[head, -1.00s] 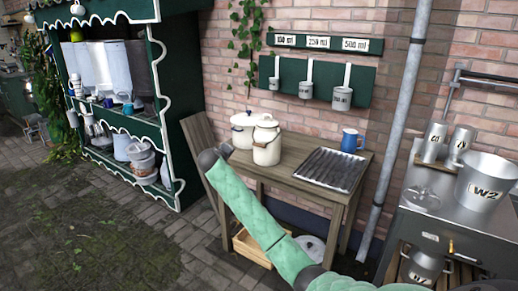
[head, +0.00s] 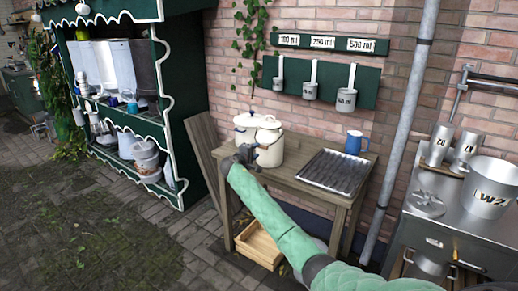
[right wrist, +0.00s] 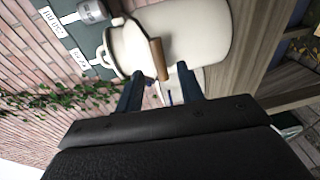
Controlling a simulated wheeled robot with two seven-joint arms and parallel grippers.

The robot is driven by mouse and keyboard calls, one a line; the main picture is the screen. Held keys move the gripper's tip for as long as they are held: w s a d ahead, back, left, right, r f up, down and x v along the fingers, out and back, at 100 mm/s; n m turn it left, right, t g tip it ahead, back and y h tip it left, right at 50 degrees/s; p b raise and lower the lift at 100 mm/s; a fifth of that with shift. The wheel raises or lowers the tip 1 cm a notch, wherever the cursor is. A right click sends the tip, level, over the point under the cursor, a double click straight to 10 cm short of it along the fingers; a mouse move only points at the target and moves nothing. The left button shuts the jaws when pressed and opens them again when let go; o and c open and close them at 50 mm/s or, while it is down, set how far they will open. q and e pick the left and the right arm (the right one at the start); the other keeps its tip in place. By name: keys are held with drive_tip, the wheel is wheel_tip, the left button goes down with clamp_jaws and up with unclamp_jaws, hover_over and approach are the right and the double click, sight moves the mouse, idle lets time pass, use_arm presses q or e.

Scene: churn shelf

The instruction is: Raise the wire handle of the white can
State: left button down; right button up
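The white can (head: 269,148) stands upright on the wooden table, with a lid on top. In the right wrist view the can (right wrist: 208,35) lies sideways in the picture, and the wooden grip (right wrist: 160,60) of its wire handle hangs down against its near side. My right gripper (head: 243,155) is at the left front of the can in the head view. In the right wrist view its two fingers (right wrist: 158,90) are apart, with the wooden grip just beyond the gap between them. Nothing is held. My left gripper is not in view.
A white lidded pot (head: 245,124) stands close behind the can. Measuring cups (head: 310,90) hang on the wall. A wooden crate (head: 259,246) is below.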

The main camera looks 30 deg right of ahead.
sight(260, 147)
drive_tip(key=shift+x, duration=1.8)
drive_tip(key=shift+c, duration=0.5)
clamp_jaws()
